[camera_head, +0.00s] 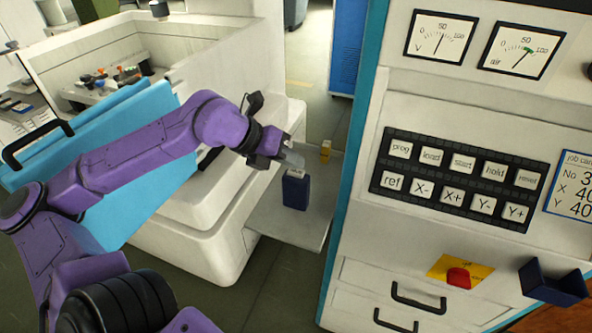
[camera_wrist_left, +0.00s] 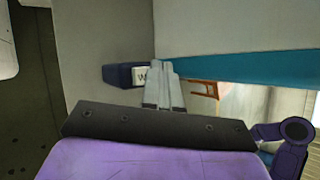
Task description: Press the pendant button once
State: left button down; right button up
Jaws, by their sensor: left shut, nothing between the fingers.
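A dark blue box (camera_head: 295,192) with a small white face on top stands on the grey shelf between the two machines; it looks like the pendant. Its white button-like face (camera_head: 297,174) sits just below the fingertips of my left gripper (camera_head: 293,161). In the left wrist view the blue box (camera_wrist_left: 118,75) shows its white face with a dark letter, partly hidden by the gripper's fingers (camera_wrist_left: 162,66). The fingers are shut and empty. They overlap the edge of the white face in that view; I cannot tell whether they touch it. My right gripper is not in view.
A control panel (camera_head: 460,178) with several labelled keys, a red stop button (camera_head: 458,278) and drawer handles is on the right. A small yellow item (camera_head: 326,150) stands on the shelf behind the box. A white machine tub (camera_head: 210,218) lies under my left arm.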

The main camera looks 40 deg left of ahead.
aim_at(291, 172)
pick_arm(q)
jog(key=shift+f+b, duration=0.3)
jog(key=shift+f, duration=0.15)
dwell(0.5)
jog(key=shift+r+p, duration=0.75)
jog(key=shift+r, duration=0.1)
notch_tip(291, 172, up, 5)
jog(key=p, duration=0.4)
jog(key=shift+r, duration=0.1)
dwell(0.5)
